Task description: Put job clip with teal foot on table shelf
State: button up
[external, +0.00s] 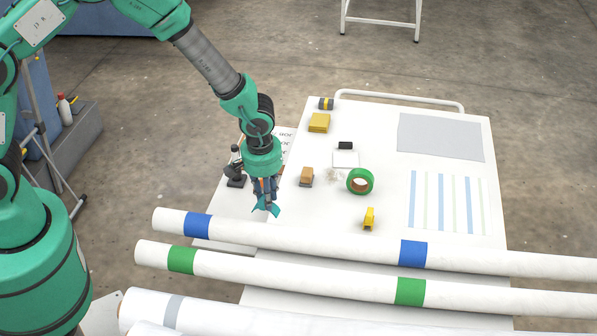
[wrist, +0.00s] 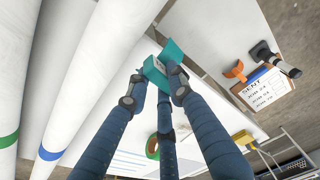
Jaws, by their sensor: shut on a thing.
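My gripper (external: 264,193) is shut on a teal piece, the job clip with teal foot (external: 268,208). It holds the clip at the left side of the white table (external: 450,170), behind the rolls. In the wrist view the clip (wrist: 165,62) sits between the fingertips (wrist: 152,84), and a small pale label shows on it. Its lower part and its exact gap to the surface below are hard to tell. A white shelf-like surface (external: 222,208) extends left of the table top, partly hidden by my arm.
Long white rolls (external: 330,240) with blue and green bands lie across the front. A "SENT" clipboard (wrist: 262,92), an orange clip (wrist: 235,70) and a dark-handled tool (wrist: 275,58) lie near the clip. Green tape (external: 360,181) and yellow items (external: 319,122) stand on the table.

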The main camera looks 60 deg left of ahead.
jog(key=s+a+f, duration=0.3)
jog(key=a+f, duration=0.1)
jog(key=a, duration=0.3)
jog(key=s+a+f+n, duration=0.1)
jog(key=s+a+f, duration=0.3)
jog(key=a, duration=0.3)
jog(key=s+a+f, duration=0.4)
jog(key=a, duration=0.4)
jog(key=shift+s+f+n, duration=0.25)
jog(key=shift+f+n, duration=0.05)
jog(key=shift+f, duration=0.05)
jog(key=b, duration=0.1)
send_near(242, 204)
jog(key=shift+w+f, duration=0.25)
jog(key=shift+w, duration=0.05)
jog(key=shift+f+b, duration=0.6)
jog(key=shift+f, duration=1.15)
jog(key=shift+f, duration=0.1)
